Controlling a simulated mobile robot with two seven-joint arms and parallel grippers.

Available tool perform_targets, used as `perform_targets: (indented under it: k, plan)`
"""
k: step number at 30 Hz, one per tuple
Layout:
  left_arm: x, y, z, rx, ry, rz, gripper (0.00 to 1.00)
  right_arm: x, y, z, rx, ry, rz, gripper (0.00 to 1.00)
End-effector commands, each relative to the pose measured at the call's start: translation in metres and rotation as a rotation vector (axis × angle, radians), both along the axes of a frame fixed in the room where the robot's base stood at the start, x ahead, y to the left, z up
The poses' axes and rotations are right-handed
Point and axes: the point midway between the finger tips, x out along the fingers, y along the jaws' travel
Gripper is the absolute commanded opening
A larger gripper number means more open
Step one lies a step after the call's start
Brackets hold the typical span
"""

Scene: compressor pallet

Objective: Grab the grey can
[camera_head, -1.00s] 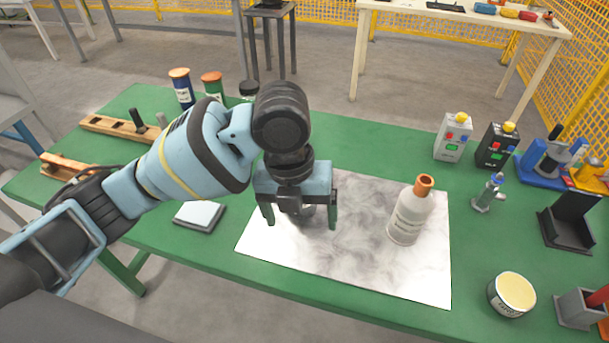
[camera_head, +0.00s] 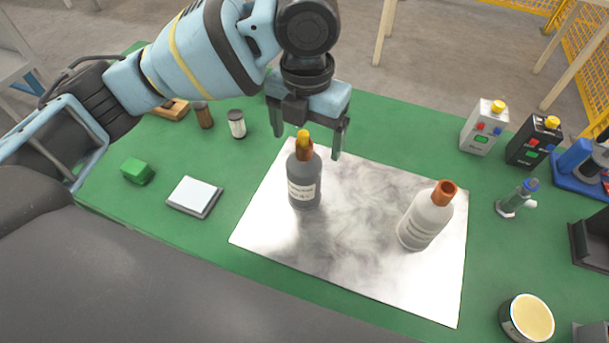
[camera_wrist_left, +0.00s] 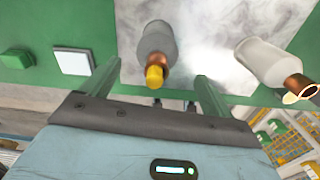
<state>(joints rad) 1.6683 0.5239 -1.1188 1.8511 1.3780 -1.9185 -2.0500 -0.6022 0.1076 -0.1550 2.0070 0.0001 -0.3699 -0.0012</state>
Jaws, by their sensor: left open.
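The dark grey bottle-shaped can (camera_head: 304,188), with a copper neck and yellow cap, stands upright on the pale marbled sheet (camera_head: 350,262). My left gripper (camera_head: 308,146) is open above it and holds nothing. The can's cap lies between the two fingers in the picture, with no visible contact. In the left wrist view the can (camera_wrist_left: 159,42) shows just beyond the open left gripper (camera_wrist_left: 158,72), cap toward the camera. My right gripper is not in view.
A white-topped pad (camera_head: 194,196) and green block (camera_head: 137,171) lie left. A cream-topped tin (camera_head: 528,318) and two button boxes (camera_head: 484,127) are right.

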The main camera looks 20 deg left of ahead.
Motion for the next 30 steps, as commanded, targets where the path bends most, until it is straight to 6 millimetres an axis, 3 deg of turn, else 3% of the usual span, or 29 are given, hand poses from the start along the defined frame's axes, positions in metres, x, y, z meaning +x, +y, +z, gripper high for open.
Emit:
perform_targets:
  k: [5, 15, 22, 30]
  plan:
    - [0.000, 0.001, -0.007, -0.001, 0.000, 0.001, 0.86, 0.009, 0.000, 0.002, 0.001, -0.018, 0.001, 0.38]
    - [0.000, 0.005, -0.049, -0.001, 0.000, 0.001, 0.86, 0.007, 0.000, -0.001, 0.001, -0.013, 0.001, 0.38]
    - [0.000, 0.005, -0.051, -0.001, -0.002, 0.001, 0.86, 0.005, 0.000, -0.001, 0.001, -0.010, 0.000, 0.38]
    - [0.000, 0.005, -0.051, -0.001, -0.003, 0.001, 0.52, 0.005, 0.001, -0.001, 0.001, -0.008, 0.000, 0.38]
